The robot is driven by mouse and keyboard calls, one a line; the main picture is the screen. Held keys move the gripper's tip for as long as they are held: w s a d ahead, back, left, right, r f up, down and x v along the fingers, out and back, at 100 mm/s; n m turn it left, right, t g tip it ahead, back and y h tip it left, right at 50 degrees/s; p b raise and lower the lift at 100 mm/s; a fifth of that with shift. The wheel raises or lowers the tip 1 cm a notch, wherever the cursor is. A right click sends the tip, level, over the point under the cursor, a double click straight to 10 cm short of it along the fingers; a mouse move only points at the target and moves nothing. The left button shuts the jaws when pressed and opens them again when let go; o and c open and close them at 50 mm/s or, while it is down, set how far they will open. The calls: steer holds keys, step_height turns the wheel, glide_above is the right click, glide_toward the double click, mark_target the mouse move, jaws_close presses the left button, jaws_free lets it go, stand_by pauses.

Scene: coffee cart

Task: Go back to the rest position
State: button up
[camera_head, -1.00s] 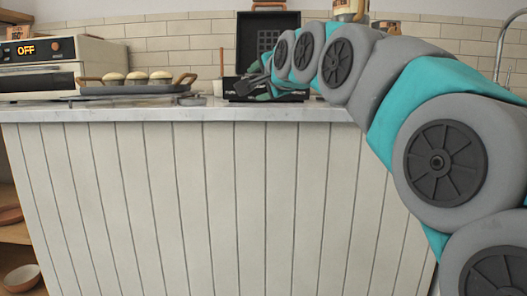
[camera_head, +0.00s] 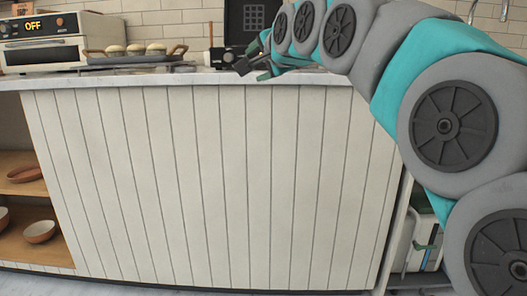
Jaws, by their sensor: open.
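My gripper (camera_head: 250,68) is at the end of my grey and teal arm, which reaches in from the right. It shows small at the front edge of the white counter (camera_head: 140,80), in front of the open black waffle iron (camera_head: 234,18). The dark jaws are open, and I see nothing held in them. My arm hides the right part of the waffle iron and of the counter top behind it.
A toaster oven (camera_head: 45,52) reading OFF stands at the left on the counter. Beside it is a tray (camera_head: 97,61) with several buns. Wooden shelves with bowls (camera_head: 40,231) are at lower left. The floor before the panelled counter front looks clear where visible.

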steer(key=s+d+f+n+g+h, duration=0.1)
steer(key=s+d+f+g, duration=0.15)
steer(key=f, duration=0.45)
steer(key=s+d+f+n+g+h, duration=0.1)
steer(key=s+f+n, duration=0.1)
steer(key=s+f, duration=0.35)
steer(key=s+d+f+n+g+h, duration=0.1)
steer(key=s+d+f+g, duration=0.1)
steer(key=f, duration=0.7)
steer(key=s+d+f+n+g+h, duration=0.1)
steer(key=s+d+f+n+g, duration=0.15)
steer(key=s+f, duration=0.55)
steer(key=s+d+f+n+g+h, duration=0.1)
steer(key=s+d+f+g, duration=0.25)
steer(key=s+f, duration=0.4)
steer(key=s+d+f+n+g, duration=0.1)
steer(key=s+d+f+g, duration=0.1)
steer(key=s+f, duration=0.5)
steer(key=s+d+f+n+g, duration=0.2)
steer(key=s+d+f+g, duration=0.15)
steer(key=s, duration=0.65)
step_height(320, 180, up, 13)
steer(key=s+p, duration=0.1)
steer(key=p, duration=1.2)
steer(key=shift+a+r+t+h+p, duration=0.2)
steer(key=shift+a+t+h+p, duration=0.1)
steer(key=shift+a+t+p, duration=0.1)
steer(key=shift+s, duration=0.1)
